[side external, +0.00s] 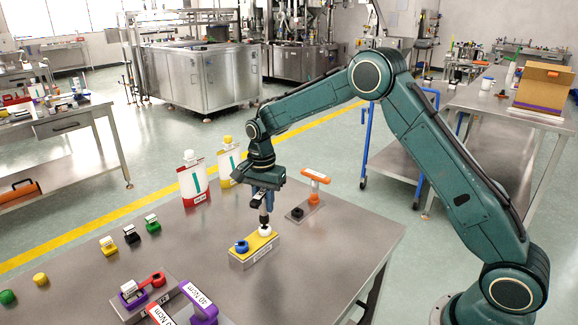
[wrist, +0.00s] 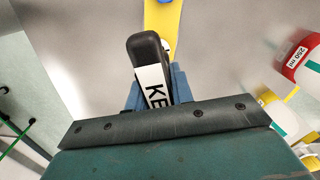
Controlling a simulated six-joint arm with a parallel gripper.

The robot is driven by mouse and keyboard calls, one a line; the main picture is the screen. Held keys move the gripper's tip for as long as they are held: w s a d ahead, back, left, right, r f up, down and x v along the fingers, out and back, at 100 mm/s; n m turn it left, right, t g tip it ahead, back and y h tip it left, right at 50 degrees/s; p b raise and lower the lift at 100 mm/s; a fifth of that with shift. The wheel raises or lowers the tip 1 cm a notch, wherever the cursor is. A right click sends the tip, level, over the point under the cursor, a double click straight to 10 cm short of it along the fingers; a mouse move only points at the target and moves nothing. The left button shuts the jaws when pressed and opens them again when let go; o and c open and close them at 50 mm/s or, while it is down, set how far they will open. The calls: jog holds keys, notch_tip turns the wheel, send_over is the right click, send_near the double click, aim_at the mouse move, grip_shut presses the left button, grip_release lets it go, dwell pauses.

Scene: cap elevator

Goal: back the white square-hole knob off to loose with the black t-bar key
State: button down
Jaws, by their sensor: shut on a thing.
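My gripper (side external: 262,198) is shut on the black t-bar key (wrist: 148,55), whose white label shows in the wrist view between the blue fingers. In the side external view the key points straight down over the white square-hole knob (side external: 265,231). Its lower end meets the top of the knob; I cannot tell how deep it sits in the hole. The knob is at the right end of a yellow-topped block (side external: 253,250). In the wrist view the knob is mostly hidden behind the key.
A blue knob (side external: 242,247) sits on the same block. An orange-handled key (side external: 316,175) stands in a plate at the right. Red (side external: 193,180) and yellow (side external: 228,160) labelled bottles stand behind. Small caps and purple and red tools lie at the left and front. The table's right side is clear.

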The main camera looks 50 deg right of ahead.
aim_at(265, 230)
jog(key=shift+f, duration=0.95)
dwell(1.1)
jog(key=shift+f+n, duration=0.1)
jog(key=shift+n, duration=0.5)
jog(key=n, duration=0.6)
jog(key=shift+s+f, duration=0.1)
jog(key=n, duration=0.7)
jog(key=shift+a, duration=0.1)
jog(key=shift+n, duration=1.5)
